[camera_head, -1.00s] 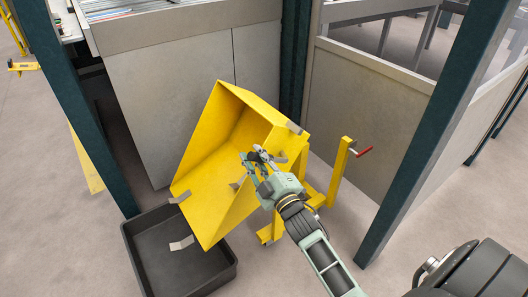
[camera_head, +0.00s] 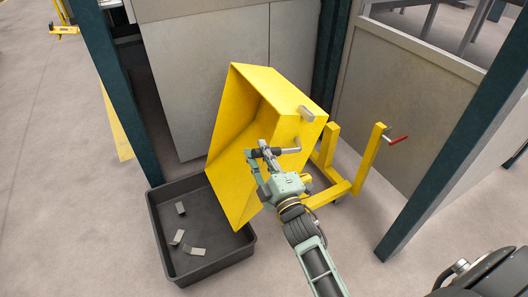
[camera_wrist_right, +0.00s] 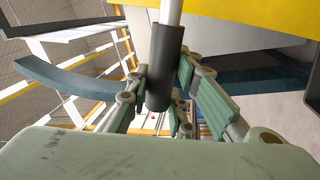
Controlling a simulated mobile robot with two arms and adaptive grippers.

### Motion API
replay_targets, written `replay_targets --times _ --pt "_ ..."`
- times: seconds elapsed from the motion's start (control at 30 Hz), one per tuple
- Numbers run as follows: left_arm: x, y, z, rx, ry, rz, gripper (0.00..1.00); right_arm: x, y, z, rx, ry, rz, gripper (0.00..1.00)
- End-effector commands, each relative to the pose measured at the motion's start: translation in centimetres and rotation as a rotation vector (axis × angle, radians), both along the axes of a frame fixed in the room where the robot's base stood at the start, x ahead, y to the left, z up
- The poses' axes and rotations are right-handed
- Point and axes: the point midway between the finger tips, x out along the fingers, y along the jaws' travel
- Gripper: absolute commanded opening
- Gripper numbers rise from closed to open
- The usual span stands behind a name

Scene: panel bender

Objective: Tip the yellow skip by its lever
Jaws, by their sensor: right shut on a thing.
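The yellow skip (camera_head: 248,140) is steeply tilted on its yellow frame (camera_head: 330,190), its open side facing left and its lower lip over the black tray. Its lever (camera_head: 289,150) is a bent metal rod on the skip's near side, ending in a black grip. My right gripper (camera_head: 263,155) is shut on this grip. In the right wrist view the black grip (camera_wrist_right: 166,65) stands between the fingers, with the skip's yellow edge (camera_wrist_right: 250,15) above. My left gripper is not in view.
The black tray (camera_head: 157,225) on the floor holds several grey metal pieces (camera_head: 195,251). Another grey piece (camera_head: 306,113) is at the skip's upper side. A yellow post (camera_head: 369,158) with a red handle (camera_head: 398,140) stands right. Dark pillars (camera_head: 440,160) flank the grey panels (camera_head: 205,90).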

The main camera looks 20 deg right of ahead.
Motion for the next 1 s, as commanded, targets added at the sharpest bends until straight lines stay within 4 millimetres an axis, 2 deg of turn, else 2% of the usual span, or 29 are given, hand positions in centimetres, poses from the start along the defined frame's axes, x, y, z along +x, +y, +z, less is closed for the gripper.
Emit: replay_targets --times 0.03,0.3,0.33,0.53,0.87,1.0 --pt "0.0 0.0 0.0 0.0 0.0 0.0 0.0 -0.1 0.4 -0.6 -0.012 0.01 0.004 0.0" --pt "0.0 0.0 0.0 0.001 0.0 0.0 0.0 -0.2 0.5 -0.9 -0.015 0.016 0.006 0.0" --pt "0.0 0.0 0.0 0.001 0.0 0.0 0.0 -0.2 0.5 -0.9 -0.015 0.016 0.006 0.22" --pt "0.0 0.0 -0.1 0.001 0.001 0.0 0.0 -0.1 0.5 -0.8 -0.011 0.014 0.005 0.4" --pt "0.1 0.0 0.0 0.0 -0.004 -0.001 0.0 -0.2 0.3 -0.5 -0.008 0.009 0.003 0.4" --pt "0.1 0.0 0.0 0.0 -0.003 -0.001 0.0 -1.5 0.3 -0.9 -0.007 0.012 0.003 0.4"
